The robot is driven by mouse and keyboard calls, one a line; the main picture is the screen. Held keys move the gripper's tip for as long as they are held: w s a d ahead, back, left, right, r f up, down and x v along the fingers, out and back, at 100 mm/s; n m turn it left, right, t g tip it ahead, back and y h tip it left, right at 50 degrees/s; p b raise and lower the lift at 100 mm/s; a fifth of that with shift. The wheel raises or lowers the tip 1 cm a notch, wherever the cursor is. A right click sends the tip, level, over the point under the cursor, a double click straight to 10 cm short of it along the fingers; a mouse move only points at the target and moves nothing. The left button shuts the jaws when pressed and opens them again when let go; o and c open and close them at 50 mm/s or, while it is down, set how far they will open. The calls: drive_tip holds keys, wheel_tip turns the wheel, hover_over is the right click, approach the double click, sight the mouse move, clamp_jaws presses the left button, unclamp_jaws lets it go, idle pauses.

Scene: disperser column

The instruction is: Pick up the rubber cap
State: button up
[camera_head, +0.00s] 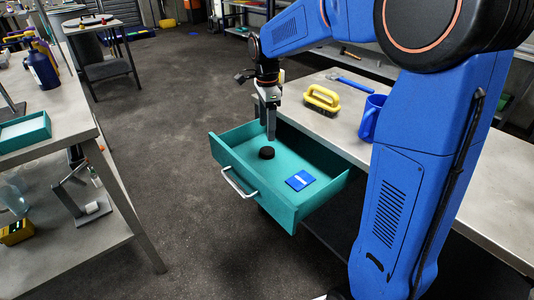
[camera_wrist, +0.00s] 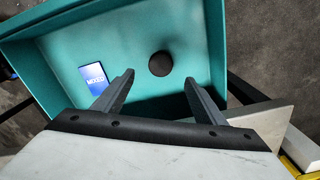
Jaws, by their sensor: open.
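The rubber cap (camera_head: 267,153) is a small black round piece lying on the floor of the open teal drawer (camera_head: 232,164). My gripper (camera_head: 270,132) points down over the drawer, close behind the cap in the head view. In the wrist view its two fingers (camera_wrist: 158,82) are spread apart with nothing between them. The exact height of the fingertips above the drawer floor is hard to tell.
A blue card (camera_head: 300,181) lies in the drawer, right of the cap in the head view. The drawer walls and silver handle (camera_head: 238,184) surround the space. On the workbench (camera_head: 335,122) above stand a yellow brush (camera_head: 322,99) and a blue mug (camera_head: 371,118).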

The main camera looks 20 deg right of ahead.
sight(267, 150)
wheel_tip(267, 150, down, 10)
drive_tip(key=shift+w+r, duration=0.1)
idle(0.5)
drive_tip(key=shift+c, duration=0.6)
drive_tip(key=c, duration=1)
